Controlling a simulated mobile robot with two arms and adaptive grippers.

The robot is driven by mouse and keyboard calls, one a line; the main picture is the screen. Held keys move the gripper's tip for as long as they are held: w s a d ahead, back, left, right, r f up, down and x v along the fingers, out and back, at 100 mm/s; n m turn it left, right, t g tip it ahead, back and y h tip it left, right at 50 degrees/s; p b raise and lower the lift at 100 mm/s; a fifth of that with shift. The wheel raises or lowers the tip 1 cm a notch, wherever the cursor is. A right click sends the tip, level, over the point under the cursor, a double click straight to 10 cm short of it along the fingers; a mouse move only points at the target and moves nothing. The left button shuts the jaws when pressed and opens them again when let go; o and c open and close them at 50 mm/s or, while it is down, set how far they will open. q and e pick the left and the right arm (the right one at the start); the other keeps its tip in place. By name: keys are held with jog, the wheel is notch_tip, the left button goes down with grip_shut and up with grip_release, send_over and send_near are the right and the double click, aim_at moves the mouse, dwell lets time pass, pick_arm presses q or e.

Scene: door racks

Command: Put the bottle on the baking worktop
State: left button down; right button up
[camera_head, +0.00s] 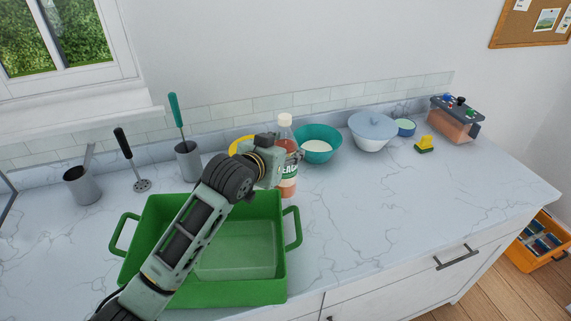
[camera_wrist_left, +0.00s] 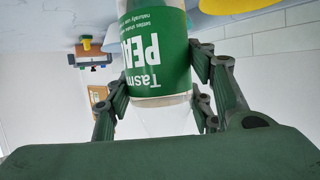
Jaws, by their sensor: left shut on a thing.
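The bottle (camera_head: 287,180) has a white cap, an orange-pink body and a green label; it seems upright behind the right rear corner of the green crate. My left gripper (camera_head: 278,163) is shut on the bottle, its arm reaching over the crate. In the left wrist view the bottle (camera_wrist_left: 158,55) appears upside down between the dark fingers. I cannot tell whether its base touches the marble worktop (camera_head: 375,215). My right gripper is not in view.
The green crate (camera_head: 286,275) stands at the front. Grey utensil cups (camera_head: 188,165) stand at left. The worktop's right front is clear.

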aim_at(285, 169)
pick_arm(q)
jog(key=shift+f+p, duration=0.5)
jog(key=shift+f, duration=2.05)
jog(key=c, duration=1)
grip_release()
jog(key=shift+f, duration=0.25)
jog(key=shift+c, duration=0.2)
jog(key=shift+o, duration=1.1)
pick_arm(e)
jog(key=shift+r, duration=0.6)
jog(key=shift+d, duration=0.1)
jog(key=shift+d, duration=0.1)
